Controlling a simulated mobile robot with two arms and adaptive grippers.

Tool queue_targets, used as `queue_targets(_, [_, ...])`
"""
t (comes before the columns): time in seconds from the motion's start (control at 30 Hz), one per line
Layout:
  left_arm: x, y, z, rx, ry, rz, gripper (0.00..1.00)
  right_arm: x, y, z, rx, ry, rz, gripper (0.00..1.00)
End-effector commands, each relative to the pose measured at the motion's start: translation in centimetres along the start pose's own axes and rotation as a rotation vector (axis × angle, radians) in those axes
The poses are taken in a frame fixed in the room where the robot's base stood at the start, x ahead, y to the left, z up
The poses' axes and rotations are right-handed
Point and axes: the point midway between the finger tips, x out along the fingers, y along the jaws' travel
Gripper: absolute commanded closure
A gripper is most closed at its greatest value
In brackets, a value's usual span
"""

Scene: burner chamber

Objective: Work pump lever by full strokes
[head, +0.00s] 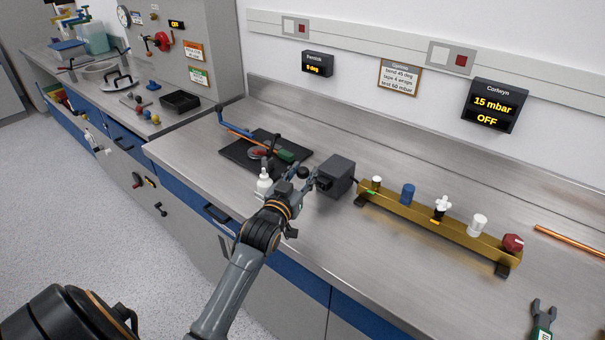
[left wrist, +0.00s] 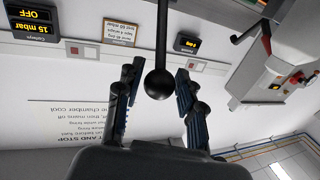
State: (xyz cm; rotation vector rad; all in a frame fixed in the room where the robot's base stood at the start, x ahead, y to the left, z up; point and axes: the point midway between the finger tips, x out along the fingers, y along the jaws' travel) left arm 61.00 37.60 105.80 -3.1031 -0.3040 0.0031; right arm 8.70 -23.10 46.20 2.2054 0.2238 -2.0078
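The pump is a dark grey box (head: 335,175) on the steel bench, just right of my left gripper in the head view. Its lever ends in a black ball knob (head: 302,172), which stands at the gripper's fingers. In the left wrist view the knob (left wrist: 158,84) hangs on a thin black rod (left wrist: 161,35) between the two fingers, with a gap on each side. My left gripper (head: 298,178) is open around the knob; it also shows in the left wrist view (left wrist: 158,78). The lever's base is hidden. My right gripper is not in view.
A brass manifold (head: 435,226) with several coloured knobs stands right of the pump. The Corwyn display (head: 495,104) reads 15 mbar, OFF. A green-handled tool (head: 543,318) lies front right.

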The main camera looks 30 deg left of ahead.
Motion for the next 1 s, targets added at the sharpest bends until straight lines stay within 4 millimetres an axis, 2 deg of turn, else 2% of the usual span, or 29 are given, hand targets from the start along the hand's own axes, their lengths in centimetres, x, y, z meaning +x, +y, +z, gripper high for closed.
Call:
queue_targets(0.03, [0.0, 0.0, 0.0, 0.0, 0.0, 0.0, 0.79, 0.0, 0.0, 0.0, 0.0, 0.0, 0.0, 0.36])
queue_targets(0.13, [0.0, 0.0, 0.0, 0.0, 0.0, 0.0, 0.99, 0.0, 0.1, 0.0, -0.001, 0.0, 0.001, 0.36])
queue_targets(0.37, [-0.1, 0.0, 0.1, -0.001, 0.001, 0.0, 1.0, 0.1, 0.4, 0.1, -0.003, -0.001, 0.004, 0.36])
queue_targets(0.53, [-0.3, -0.1, 0.7, -0.008, 0.026, -0.001, 1.0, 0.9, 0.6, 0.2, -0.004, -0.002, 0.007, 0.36])
queue_targets(0.8, [-1.6, -0.4, 2.2, -0.037, 0.13, -0.003, 1.0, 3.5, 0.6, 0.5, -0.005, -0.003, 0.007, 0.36])
queue_targets(1.0, [-2.8, -0.7, 4.1, -0.036, 0.12, -0.003, 1.0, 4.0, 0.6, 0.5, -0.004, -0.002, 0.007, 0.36])
